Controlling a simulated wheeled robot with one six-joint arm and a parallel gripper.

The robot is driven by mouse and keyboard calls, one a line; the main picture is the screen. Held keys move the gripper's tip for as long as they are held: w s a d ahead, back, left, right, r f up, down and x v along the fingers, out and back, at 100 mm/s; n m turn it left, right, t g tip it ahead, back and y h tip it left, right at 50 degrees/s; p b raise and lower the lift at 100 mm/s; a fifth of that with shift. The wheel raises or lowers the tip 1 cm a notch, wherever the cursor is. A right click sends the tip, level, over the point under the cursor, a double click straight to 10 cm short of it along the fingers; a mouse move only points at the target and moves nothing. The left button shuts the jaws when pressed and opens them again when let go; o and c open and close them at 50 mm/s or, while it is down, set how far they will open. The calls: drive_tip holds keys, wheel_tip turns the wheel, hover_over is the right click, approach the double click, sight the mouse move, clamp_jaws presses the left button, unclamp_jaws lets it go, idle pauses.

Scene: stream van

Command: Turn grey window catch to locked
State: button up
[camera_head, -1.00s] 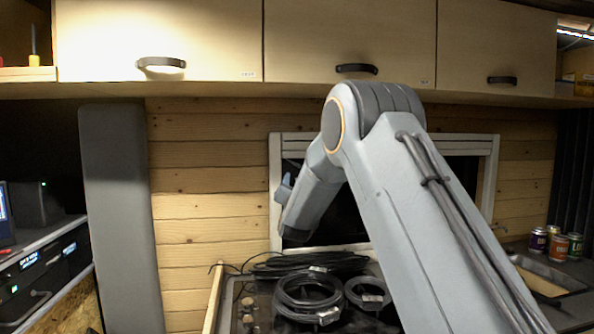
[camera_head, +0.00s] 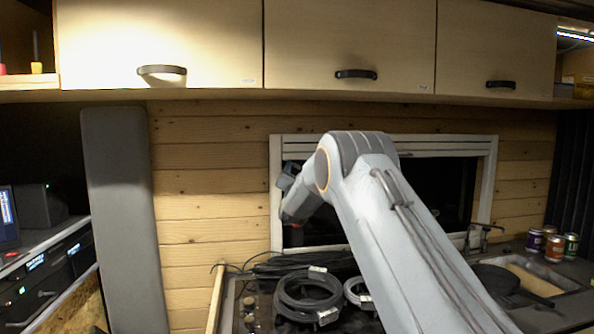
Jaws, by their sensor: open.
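The white-framed window (camera_head: 276,205) is set in the plank wall behind my arm, with dark glass. I cannot make out the grey window catch; my arm covers part of the window. The end of my arm is in front of the window's left side. My gripper (camera_head: 287,178) shows only as a small dark grey shape beside the left frame post, empty as far as I can see. Its fingertips are not clear, and I cannot tell whether it touches anything.
Wooden cabinets (camera_head: 350,40) hang above the window. Coiled black cables (camera_head: 308,298) lie on the worktop below it. A sink (camera_head: 535,277), a tap (camera_head: 485,232), a dark pan (camera_head: 497,278) and several cans (camera_head: 554,248) are at the right. A tall grey panel (camera_head: 120,215) stands left.

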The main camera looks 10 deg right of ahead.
drive_tip(key=c, duration=1)
drive_tip(key=shift+c, duration=0.2)
drive_tip(key=shift+b, duration=0.35)
drive_tip(key=shift+d+f+n+y+b, duration=0.2)
drive_tip(key=shift+n+y+b, duration=0.2)
drive_tip(key=shift+n+b, duration=0.4)
drive_tip(key=n+y+b, duration=0.1)
drive_tip(key=n+b, duration=0.1)
drive_tip(key=b, duration=0.1)
drive_tip(key=shift+n+t, duration=0.4)
drive_tip(key=n+y+b, duration=0.2)
drive_tip(key=n+b, duration=0.1)
drive_tip(key=n, duration=0.1)
drive_tip(key=shift+d+y+b, duration=0.1)
drive_tip(key=shift+y+b, duration=0.2)
drive_tip(key=shift+y, duration=0.1)
drive_tip(key=shift+r+n, duration=0.1)
drive_tip(key=shift+n, duration=0.2)
